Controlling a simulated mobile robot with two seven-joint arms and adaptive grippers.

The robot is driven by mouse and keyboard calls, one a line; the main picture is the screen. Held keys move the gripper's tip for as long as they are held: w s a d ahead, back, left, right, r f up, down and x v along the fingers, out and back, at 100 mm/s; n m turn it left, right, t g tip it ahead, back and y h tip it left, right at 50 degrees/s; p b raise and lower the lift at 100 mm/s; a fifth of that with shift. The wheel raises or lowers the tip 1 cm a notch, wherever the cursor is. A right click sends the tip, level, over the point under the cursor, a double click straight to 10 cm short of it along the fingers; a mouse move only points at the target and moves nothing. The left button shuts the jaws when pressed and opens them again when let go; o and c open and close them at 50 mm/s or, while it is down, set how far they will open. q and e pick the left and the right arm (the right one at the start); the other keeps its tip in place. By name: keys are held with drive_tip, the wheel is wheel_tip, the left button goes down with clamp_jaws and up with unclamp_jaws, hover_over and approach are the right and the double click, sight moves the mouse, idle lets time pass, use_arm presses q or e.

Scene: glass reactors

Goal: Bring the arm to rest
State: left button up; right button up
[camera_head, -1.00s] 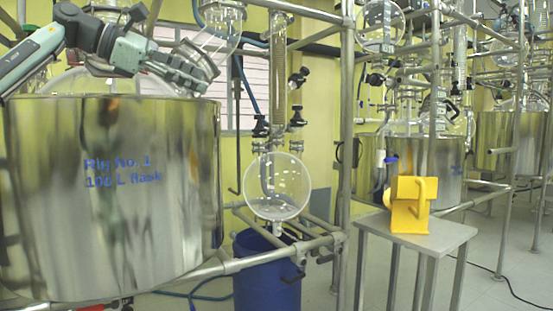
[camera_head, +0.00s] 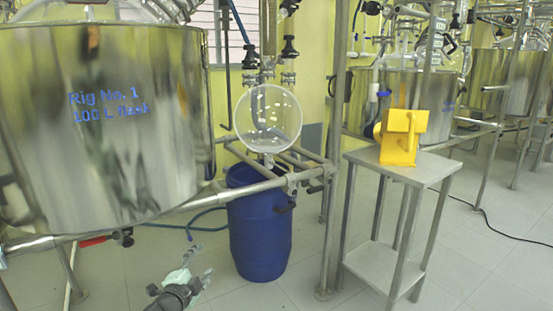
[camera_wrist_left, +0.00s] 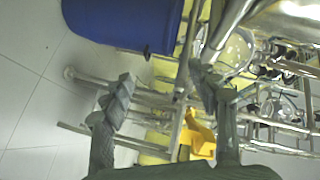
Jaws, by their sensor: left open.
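My left gripper (camera_head: 184,283) is low at the bottom of the head view, in front of the tiled floor and left of the blue drum. It is open and empty. In the left wrist view its two fingers (camera_wrist_left: 163,85) stand wide apart with nothing held between them. Most of my left arm is out of the head view. My right gripper is not in view.
A large steel vessel (camera_head: 105,125) marked "Rig No. 1 100 L flask" fills the left. A blue drum (camera_head: 259,235) stands below a round glass flask (camera_head: 268,118). A yellow object (camera_head: 400,137) sits on a small metal table (camera_head: 432,169). Floor lies clear in front.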

use_arm(q)
drive_tip(key=s+a+f+n+g+y, duration=0.35)
drive_tip(key=s+f+n, duration=0.25)
drive_tip(key=s+f, duration=0.9)
drive_tip(key=s+a+f+n+g, duration=0.1)
drive_tip(key=s+f+n+g, duration=0.1)
drive_tip(key=s+f, duration=0.4)
drive_tip(key=s+a+f+n+g, duration=0.1)
drive_tip(key=s+f+g, duration=0.3)
drive_tip(key=s, duration=1.2)
drive_tip(key=s+a+f+n+g, duration=0.1)
drive_tip(key=s+f+n+g, duration=0.3)
drive_tip(key=s+f, duration=0.5)
drive_tip(key=s, duration=0.3)
drive_tip(key=shift+a+f, duration=0.35)
